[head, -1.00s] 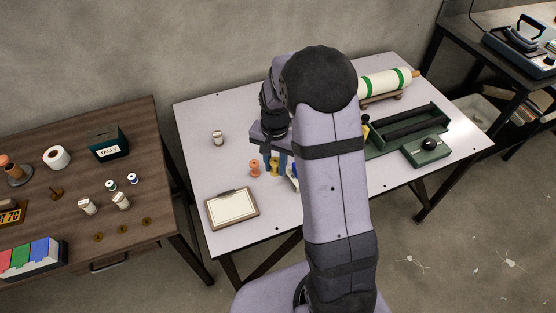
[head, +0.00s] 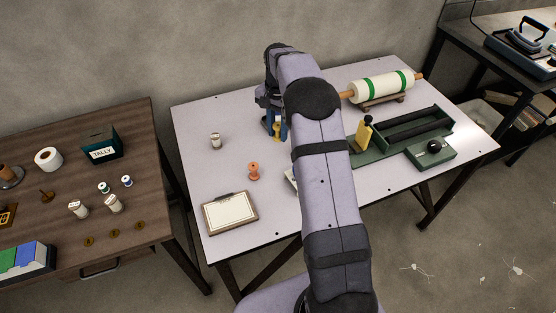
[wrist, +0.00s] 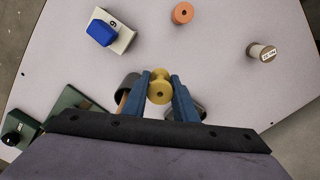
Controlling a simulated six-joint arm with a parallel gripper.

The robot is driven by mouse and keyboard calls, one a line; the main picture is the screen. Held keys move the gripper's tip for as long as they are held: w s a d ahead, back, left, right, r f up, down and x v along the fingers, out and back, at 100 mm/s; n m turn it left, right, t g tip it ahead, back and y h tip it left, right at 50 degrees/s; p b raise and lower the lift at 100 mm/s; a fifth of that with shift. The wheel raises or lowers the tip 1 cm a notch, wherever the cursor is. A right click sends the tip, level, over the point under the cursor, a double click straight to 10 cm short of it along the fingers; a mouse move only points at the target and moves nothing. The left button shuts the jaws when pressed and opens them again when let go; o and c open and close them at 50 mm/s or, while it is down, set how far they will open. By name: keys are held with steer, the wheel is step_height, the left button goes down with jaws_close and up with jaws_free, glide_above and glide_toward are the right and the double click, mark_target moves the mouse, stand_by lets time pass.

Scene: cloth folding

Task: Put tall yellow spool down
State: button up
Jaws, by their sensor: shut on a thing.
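The tall yellow spool (head: 276,130) is between the blue fingers of my gripper (head: 275,124), toward the back of the white table. In the wrist view the spool (wrist: 160,88) shows from its end, with my gripper (wrist: 161,92) shut on it from both sides. The head view shows the spool roughly upright. I cannot tell whether its base touches the table.
An orange spool (head: 253,171) and a white labelled spool (head: 215,141) stand on the white table (head: 190,180). A clipboard (head: 230,212) lies at the front left. A green tray (head: 405,134) and a green-banded roll (head: 380,86) are at right. The back left is clear.

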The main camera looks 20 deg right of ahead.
mark_target(278, 159)
steer(key=shift+f+p, duration=0.95)
steer(key=shift+f, duration=4.05)
steer(key=shift+f, duration=0.15)
steer(key=o, duration=1.1)
step_height(278, 159, up, 12)
steer(key=shift+r+b, duration=0.2)
steer(key=shift+b, duration=0.9)
steer(key=s+a+n, duration=0.3)
steer(key=s, duration=0.7)
steer(key=s+a+n, duration=0.4)
steer(key=s, duration=0.6)
steer(key=s+a+f+n, duration=0.1)
steer(key=s+a+n, duration=0.2)
steer(key=s, duration=0.8)
steer(key=shift+a+n, duration=0.4)
steer(key=shift+a, duration=0.35)
